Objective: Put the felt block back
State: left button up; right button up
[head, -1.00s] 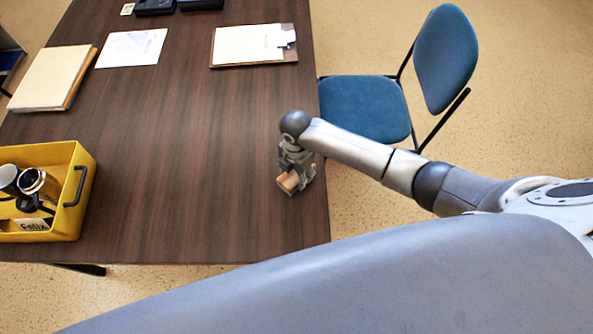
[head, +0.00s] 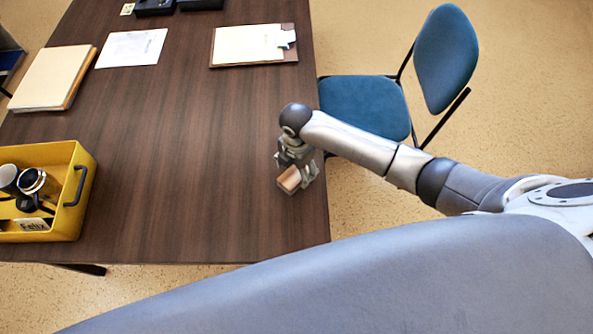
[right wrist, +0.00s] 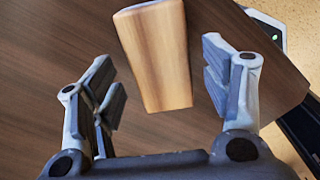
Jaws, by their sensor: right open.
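The felt block (head: 289,180) is a pale wooden block on the dark table near its right edge; any felt on it cannot be made out. My right gripper (head: 297,170) is right at the block, its fingers open. In the right wrist view the block (right wrist: 155,55) shows its wood-grain face between the two spread fingers (right wrist: 160,78), with a visible gap on either side. My left gripper is not in view.
A yellow crate (head: 88,185) with a black handle, a name label and several items stands at the table's left. A clipboard (head: 248,44), a paper sheet (head: 131,48) and a folder stack (head: 50,78) lie farther back. A blue chair (head: 362,108) stands right. The table's middle is clear.

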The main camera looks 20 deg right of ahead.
aim_at(297, 172)
notch_tip(297, 172, up, 10)
jog(key=shift+f+b, duration=0.15)
jog(key=shift+b, duration=0.15)
jog(key=shift+f, duration=0.1)
dwell(0.4)
